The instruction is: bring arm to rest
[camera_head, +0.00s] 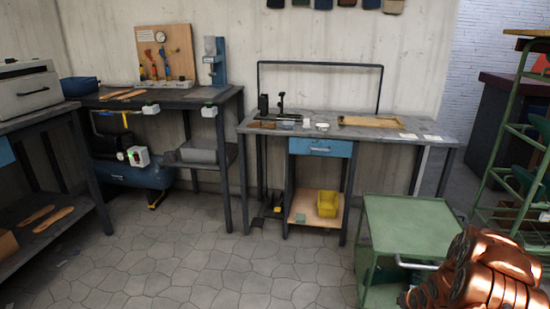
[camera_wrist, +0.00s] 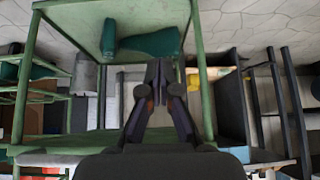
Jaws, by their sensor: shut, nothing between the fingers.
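My gripper (camera_wrist: 160,85) shows in the wrist view, its two dark fingers drawn together at the tips with nothing between them. Behind the fingers in that view is a green metal frame (camera_wrist: 202,75) with dark green items on it. In the head view, my copper-coloured arm (camera_head: 485,275) is folded at the lower right corner. My gripper itself does not show in the head view.
A green trolley (camera_head: 400,225) stands close to my arm, and a green rack (camera_head: 510,150) rises at the right. A workbench (camera_head: 390,133) with a blue drawer (camera_head: 320,148) stands at the back. The tiled floor (camera_head: 200,265) at centre left is clear.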

